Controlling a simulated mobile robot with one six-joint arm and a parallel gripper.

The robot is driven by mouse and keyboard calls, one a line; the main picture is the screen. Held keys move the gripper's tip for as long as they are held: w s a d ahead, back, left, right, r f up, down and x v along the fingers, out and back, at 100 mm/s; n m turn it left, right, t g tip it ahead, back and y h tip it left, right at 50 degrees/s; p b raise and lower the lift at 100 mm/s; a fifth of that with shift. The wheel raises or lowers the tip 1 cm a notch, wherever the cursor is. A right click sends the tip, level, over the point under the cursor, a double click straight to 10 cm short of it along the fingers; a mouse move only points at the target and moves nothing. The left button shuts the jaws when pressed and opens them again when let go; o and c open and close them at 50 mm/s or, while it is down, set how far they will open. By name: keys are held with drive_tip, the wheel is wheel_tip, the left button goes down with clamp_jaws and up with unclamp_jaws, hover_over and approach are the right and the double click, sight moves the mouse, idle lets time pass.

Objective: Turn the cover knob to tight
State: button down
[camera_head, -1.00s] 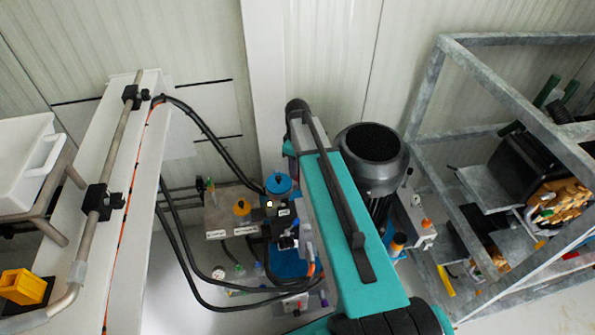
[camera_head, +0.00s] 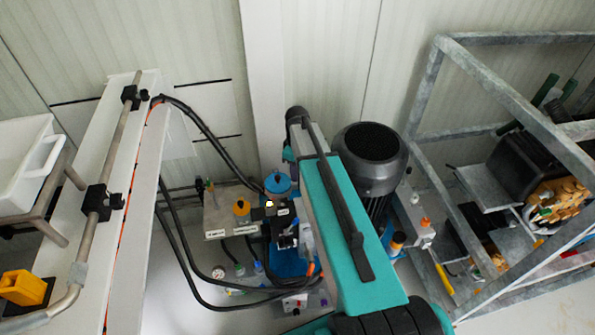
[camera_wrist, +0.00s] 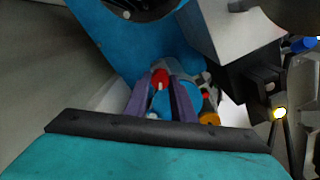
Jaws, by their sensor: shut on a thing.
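In the wrist view, my gripper (camera_wrist: 161,98) has its two purple fingers a little apart, with a small red part (camera_wrist: 160,76) between them near the tips. It looks like the cover knob, but the fingers hide most of it, and its turn position cannot be read. A blue surface (camera_wrist: 120,50) of the pump lies just beyond the fingertips. In the head view, my teal arm hides the gripper and the knob. The blue cap (camera_head: 278,183) of the pump unit shows left of the arm.
A dark motor (camera_head: 372,155) stands right of my arm. Black hoses (camera_head: 205,130) loop at the left. A grey block (camera_wrist: 225,40) sits close to the fingers.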

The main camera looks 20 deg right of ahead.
drive_tip(key=c, duration=2.5)
unclamp_jaws()
drive_tip(key=shift+m, duration=0.3)
drive_tip(key=shift+c, duration=0.2)
drive_tip(key=m, duration=1.2)
drive_tip(key=shift+p, duration=0.3)
drive_tip(key=o, duration=1.1)
drive_tip(key=shift+c, duration=0.2)
drive_tip(key=shift+r, duration=0.15)
wheel_tip(320, 180, up, 14)
drive_tip(key=b, duration=0.1)
drive_tip(key=shift+f, duration=0.25)
